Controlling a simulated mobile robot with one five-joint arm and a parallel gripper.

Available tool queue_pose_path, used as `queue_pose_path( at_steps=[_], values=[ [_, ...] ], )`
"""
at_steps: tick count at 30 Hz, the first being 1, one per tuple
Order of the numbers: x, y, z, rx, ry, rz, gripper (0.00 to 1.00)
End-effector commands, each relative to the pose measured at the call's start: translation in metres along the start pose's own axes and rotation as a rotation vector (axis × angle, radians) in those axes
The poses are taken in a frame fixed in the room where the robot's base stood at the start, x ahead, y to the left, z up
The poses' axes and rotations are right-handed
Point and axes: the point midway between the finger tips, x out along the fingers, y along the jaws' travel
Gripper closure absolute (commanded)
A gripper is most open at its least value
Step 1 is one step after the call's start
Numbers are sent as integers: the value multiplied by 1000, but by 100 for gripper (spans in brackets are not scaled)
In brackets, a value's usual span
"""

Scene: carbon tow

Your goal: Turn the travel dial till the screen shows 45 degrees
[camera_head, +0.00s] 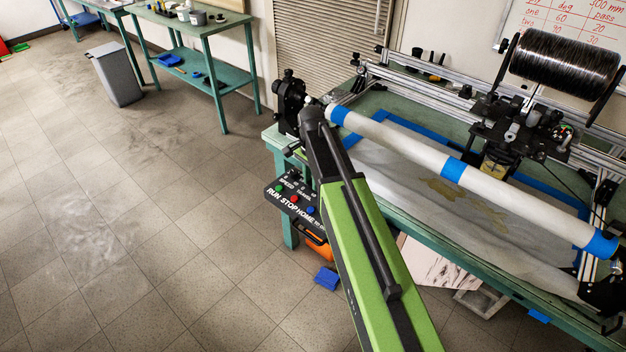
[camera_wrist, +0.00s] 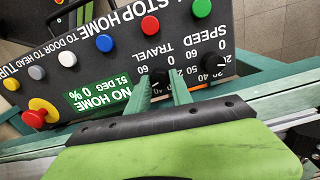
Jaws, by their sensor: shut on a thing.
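The black control panel (camera_head: 289,198) hangs at the left front corner of the winding table; it also shows upside down in the wrist view (camera_wrist: 120,52). Its green screen (camera_wrist: 100,97) reads "NO HOME", "51 DEG" and "0 %". The black travel dial (camera_wrist: 158,76) sits below the word TRAVEL on the panel as pictured. My gripper (camera_wrist: 161,82) has its two teal fingers on either side of this dial and is shut on it. The fingers partly cover the dial's scale. In the head view my arm hides the gripper and dial.
The speed dial (camera_wrist: 216,66) is close beside the travel dial. Red (camera_wrist: 150,26), green (camera_wrist: 201,8) and blue (camera_wrist: 104,43) buttons and a red emergency knob (camera_wrist: 33,117) share the panel. The white tube (camera_head: 400,140) lies above the table. Floor at left is open.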

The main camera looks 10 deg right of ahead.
Motion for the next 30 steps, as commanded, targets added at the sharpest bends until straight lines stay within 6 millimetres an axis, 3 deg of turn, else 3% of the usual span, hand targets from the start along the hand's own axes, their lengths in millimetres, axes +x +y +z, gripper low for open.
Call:
queue_pose_path(
  at_steps=[9, 10, 15, 25, 30],
  values=[
    [0, -2, 2, -1, -3, -5, 100],
    [0, -2, 2, -2, -3, -5, 71],
    [0, -2, 1, -1, -2, -4, 52],
    [-3, -1, 1, -1, -1, -2, 52],
    [-20, -1, 0, -1, -1, -2, 52]
  ],
)
